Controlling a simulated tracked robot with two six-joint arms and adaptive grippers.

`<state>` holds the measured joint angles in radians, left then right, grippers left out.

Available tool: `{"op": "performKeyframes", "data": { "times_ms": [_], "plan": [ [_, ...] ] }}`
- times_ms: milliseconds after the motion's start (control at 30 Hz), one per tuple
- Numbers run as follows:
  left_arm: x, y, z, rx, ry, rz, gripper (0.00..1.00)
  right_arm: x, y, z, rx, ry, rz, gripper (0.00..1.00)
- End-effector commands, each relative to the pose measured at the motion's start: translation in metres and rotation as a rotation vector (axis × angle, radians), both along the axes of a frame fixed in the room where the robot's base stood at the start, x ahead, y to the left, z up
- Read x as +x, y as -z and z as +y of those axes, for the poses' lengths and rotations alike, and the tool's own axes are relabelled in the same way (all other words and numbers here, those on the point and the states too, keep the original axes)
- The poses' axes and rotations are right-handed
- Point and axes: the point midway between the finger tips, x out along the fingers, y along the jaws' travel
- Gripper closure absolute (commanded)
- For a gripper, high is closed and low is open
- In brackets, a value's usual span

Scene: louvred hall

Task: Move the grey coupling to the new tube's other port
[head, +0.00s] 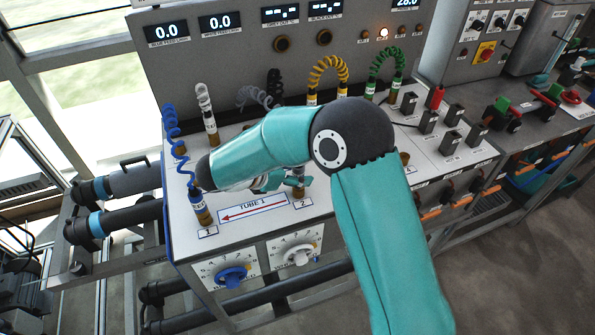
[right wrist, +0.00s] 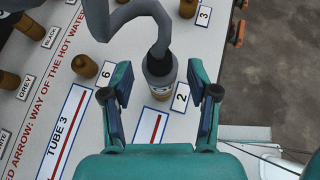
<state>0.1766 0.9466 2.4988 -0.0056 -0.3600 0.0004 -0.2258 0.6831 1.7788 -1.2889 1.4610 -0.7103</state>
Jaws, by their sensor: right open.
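The grey coupling (right wrist: 160,75) stands at the port marked 2, with its grey hose (right wrist: 145,12) curving up and left. In the head view my arm hides most of it. My right gripper (right wrist: 160,105) is open, its two fingers on either side of the coupling with a gap to each. In the head view the right gripper (head: 288,182) is low over the panel by the tube 1 label (head: 250,209). A bare brass port (right wrist: 85,65) stands by the number 6 and the tube 3 label (right wrist: 62,135). My left gripper is not in view.
A blue coupling (head: 200,207) stands on port 1. A white coupling (head: 208,122) and yellow (head: 328,70) and green (head: 386,62) coiled hoses stand further back. Dials (head: 233,276) sit on the front face.

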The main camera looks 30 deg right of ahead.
Motion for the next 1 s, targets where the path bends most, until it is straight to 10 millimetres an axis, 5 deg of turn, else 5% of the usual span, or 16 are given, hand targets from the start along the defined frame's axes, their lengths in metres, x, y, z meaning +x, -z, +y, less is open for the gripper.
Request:
{"op": "performKeyframes", "data": {
  "times_ms": [433, 1000],
  "plan": [
    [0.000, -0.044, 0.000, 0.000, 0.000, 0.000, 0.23, -0.002, -0.051, 0.025, 0.000, 0.000, 0.000, 0.40],
    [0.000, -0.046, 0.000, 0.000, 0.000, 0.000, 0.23, -0.002, -0.059, 0.035, -0.001, -0.001, -0.002, 0.40]
  ]
}}
